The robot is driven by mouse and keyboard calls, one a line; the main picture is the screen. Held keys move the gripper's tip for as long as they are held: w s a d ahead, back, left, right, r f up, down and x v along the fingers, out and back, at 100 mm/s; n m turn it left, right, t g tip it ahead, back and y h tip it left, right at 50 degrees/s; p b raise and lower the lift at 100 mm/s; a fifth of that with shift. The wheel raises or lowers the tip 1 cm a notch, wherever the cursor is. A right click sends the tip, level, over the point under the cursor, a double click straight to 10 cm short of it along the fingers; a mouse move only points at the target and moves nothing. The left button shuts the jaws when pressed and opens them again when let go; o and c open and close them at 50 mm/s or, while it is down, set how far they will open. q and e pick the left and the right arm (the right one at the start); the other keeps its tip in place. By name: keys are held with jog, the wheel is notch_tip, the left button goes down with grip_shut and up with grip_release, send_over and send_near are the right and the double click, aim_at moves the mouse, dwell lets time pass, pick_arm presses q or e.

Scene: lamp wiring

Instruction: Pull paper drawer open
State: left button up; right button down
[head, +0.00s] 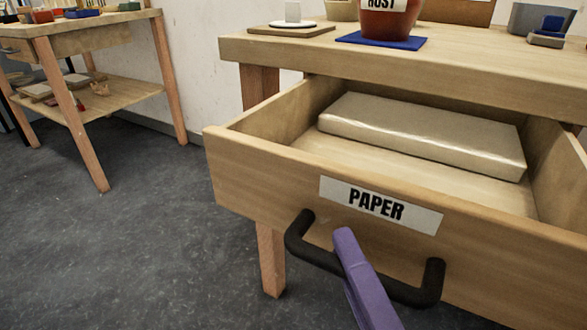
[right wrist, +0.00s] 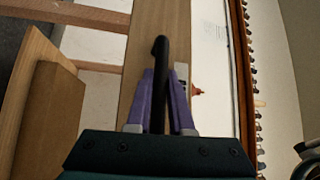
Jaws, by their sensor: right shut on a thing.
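The wooden paper drawer (head: 255,158), with a white label reading PAPER (head: 380,205), stands pulled out from under the workbench. A pale, shiny flat packet (head: 425,135) lies inside it. The drawer has a dark bar handle (head: 322,258) on its front. My right gripper (head: 346,240) has its purple fingers shut on the middle of this handle. In the right wrist view, the handle (right wrist: 160,55) runs between the two purple fingers of the gripper (right wrist: 160,90). My left gripper is in neither view.
The workbench top (head: 450,75) carries a red pot (head: 390,22) on a blue mat (head: 382,42) and a grey bin (head: 540,18). A second wooden table (head: 95,22) stands at the back left. The grey floor (head: 130,240) left of the drawer is clear.

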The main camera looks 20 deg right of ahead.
jog(key=shift+s+a, duration=0.2)
jog(key=shift+a, duration=0.1)
jog(key=c, duration=0.8)
grip_release()
jog(key=s+f, duration=0.1)
jog(key=s, duration=0.9)
jog(key=shift+a+f, duration=0.15)
jog(key=shift+a, duration=0.15)
jog(key=shift+w, duration=0.1)
